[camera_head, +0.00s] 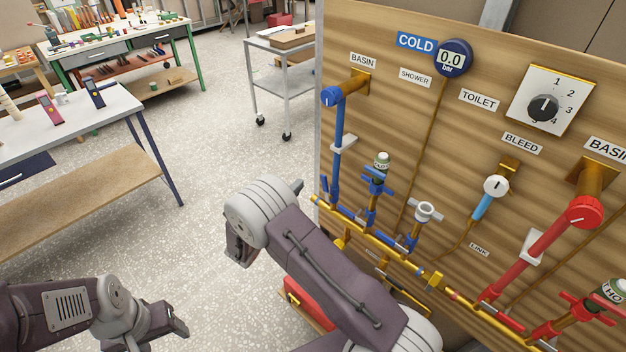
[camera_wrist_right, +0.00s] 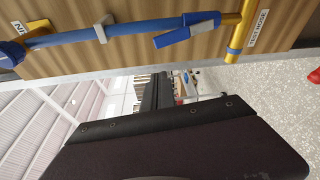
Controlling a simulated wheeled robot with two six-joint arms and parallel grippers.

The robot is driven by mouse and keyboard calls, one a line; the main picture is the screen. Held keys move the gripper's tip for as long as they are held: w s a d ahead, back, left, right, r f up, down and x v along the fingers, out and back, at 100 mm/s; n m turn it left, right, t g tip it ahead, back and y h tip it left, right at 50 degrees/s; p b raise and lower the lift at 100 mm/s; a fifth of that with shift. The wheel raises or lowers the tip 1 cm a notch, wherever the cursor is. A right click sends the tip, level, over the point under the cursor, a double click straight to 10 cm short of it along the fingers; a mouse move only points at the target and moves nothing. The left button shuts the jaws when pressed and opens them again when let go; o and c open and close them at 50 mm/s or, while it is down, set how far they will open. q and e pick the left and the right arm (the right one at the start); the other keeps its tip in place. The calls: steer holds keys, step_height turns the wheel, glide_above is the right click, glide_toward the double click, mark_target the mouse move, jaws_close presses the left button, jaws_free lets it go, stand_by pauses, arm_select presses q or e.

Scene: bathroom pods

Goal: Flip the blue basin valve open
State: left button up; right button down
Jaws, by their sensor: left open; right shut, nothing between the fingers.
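The blue basin pipe (camera_head: 338,150) runs down the left edge of the wooden board, under the BASIN label (camera_head: 362,61). A small blue valve lever (camera_head: 325,188) sits low on it, close to the brass pipe. In the right wrist view the blue lever (camera_wrist_right: 187,31) shows large, lying beside the pipe at a slight angle. My right gripper (camera_head: 238,250) is shut and empty, left of the board and apart from the lever; its fingertips are hard to make out. My left gripper (camera_head: 178,322) is open and empty at the lower left, over the floor.
The board carries other blue fittings (camera_head: 376,182), a brass pipe (camera_head: 385,240), a red pipe (camera_head: 535,255) and a gauge (camera_head: 453,58). A red box (camera_head: 308,302) stands below my right arm. A workbench (camera_head: 75,165) and a cart (camera_head: 283,75) stand behind; the floor between is clear.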

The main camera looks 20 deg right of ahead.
mark_target(326, 189)
step_height(326, 189, down, 3)
steer(key=s+a+n, duration=0.2)
steer(key=a, duration=0.1)
steer(key=p+x, duration=0.2)
steer(key=x, duration=0.9)
arm_select(q)
step_height(326, 189, up, 5)
steer(key=shift+s+d+f+p, duration=0.1)
steer(key=shift+s+p, duration=0.05)
steer(key=shift+p, duration=0.95)
arm_select(e)
steer(key=s, duration=0.3)
steer(key=shift+s+d+r+y, duration=0.2)
steer(key=shift+d+r+y, duration=0.05)
steer(key=shift+d+y, duration=0.15)
